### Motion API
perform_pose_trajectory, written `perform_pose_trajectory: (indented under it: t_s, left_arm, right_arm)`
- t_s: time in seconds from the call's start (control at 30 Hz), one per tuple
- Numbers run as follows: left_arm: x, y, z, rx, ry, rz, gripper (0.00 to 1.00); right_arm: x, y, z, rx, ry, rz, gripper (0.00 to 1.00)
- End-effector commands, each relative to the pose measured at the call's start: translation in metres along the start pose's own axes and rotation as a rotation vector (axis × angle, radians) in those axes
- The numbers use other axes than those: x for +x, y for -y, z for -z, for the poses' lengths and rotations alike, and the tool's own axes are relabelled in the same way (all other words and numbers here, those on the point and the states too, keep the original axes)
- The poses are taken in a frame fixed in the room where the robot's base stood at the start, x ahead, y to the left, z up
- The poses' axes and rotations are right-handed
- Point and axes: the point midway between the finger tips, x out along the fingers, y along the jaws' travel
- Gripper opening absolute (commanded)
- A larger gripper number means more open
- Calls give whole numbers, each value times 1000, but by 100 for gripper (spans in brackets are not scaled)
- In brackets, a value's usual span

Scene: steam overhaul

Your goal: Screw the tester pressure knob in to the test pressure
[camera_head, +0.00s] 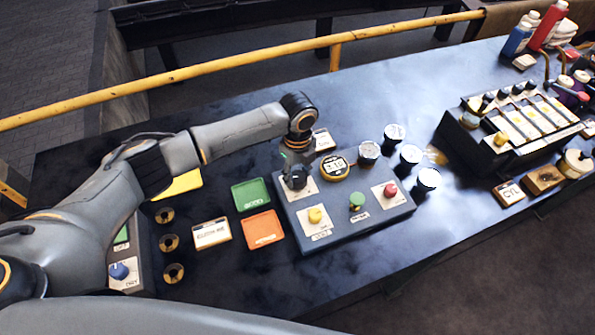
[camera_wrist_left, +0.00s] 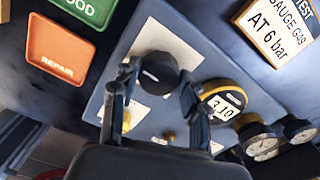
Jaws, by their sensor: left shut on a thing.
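The tester (camera_head: 330,235) is a blue-grey box on the dark bench, with a black pressure knob (camera_head: 295,181) at its far left corner. The knob has a white pointer mark in the left wrist view (camera_wrist_left: 158,73). My left gripper (camera_head: 297,166) comes down over the knob. Its two fingers (camera_wrist_left: 158,97) stand on either side of the knob and are shut on it. The round yellow-rimmed gauge (camera_head: 336,170) beside the knob has a digital display (camera_wrist_left: 225,105), which seems to read 3.10. My right gripper is out of view.
Yellow (camera_head: 315,215), green (camera_head: 356,200) and red (camera_head: 390,190) controls sit on the tester. Several round gauges (camera_head: 411,154) stand along its far right side. Green (camera_head: 251,194) and orange (camera_head: 262,228) trays lie to its left. A yellow rail (camera_head: 240,63) runs behind the bench.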

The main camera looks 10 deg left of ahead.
Motion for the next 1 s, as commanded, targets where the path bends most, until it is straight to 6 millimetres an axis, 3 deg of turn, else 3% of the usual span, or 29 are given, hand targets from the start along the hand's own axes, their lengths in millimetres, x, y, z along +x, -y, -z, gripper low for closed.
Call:
perform_pose_trajectory:
  t_s: [0.6,1.0]
  left_arm:
    - [0,2,1,572,0,1,13]
    - [0,2,1,808,-1,2,13]
  right_arm:
    - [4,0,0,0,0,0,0]
    - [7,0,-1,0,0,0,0]
